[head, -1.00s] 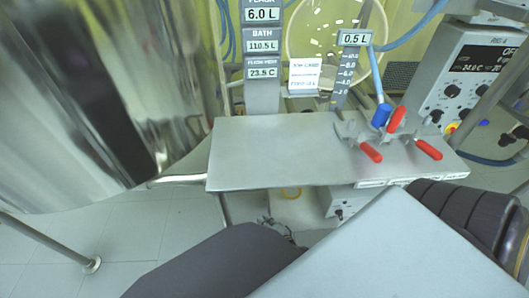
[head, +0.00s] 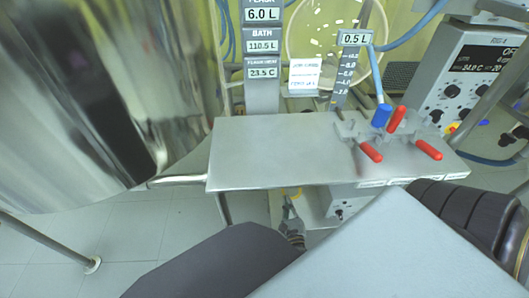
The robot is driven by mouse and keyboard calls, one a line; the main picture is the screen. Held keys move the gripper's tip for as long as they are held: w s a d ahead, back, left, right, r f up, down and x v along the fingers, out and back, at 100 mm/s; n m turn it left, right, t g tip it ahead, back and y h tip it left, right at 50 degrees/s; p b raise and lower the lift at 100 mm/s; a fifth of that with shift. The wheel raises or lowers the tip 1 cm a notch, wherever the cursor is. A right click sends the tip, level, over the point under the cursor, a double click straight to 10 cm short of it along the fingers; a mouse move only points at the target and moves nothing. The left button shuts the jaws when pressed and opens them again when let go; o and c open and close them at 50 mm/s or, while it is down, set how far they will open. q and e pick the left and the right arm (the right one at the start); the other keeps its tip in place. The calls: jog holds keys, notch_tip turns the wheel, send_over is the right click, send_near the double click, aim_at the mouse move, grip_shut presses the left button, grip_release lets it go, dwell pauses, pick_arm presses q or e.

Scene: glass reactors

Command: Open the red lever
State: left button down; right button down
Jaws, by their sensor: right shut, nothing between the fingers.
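Several valve levers sit on grey metal fittings at the right part of a grey metal shelf (head: 270,150). Red levers show at the front left (head: 371,152), front right (head: 428,150) and back (head: 397,119). A blue lever (head: 381,116) stands beside the back red one. I cannot tell which red lever is meant. My right gripper (head: 287,203) is small in view, below the shelf's front edge, to the left of and below the levers. It is shut and empty, touching no lever. My left gripper is not in view.
A large shiny metal vessel (head: 80,90) fills the left. A control box (head: 470,80) with knobs stands at the right. A round glass vessel (head: 320,30) and display signs (head: 262,45) are behind the shelf. The shelf's left and middle are bare.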

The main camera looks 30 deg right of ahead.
jog(key=m, duration=0.2)
jog(key=shift+s+d+r+m+h, duration=0.15)
jog(key=shift+d+r+m+h, duration=0.1)
jog(key=shift+r+m+h, duration=0.1)
jog(key=shift+m, duration=0.35)
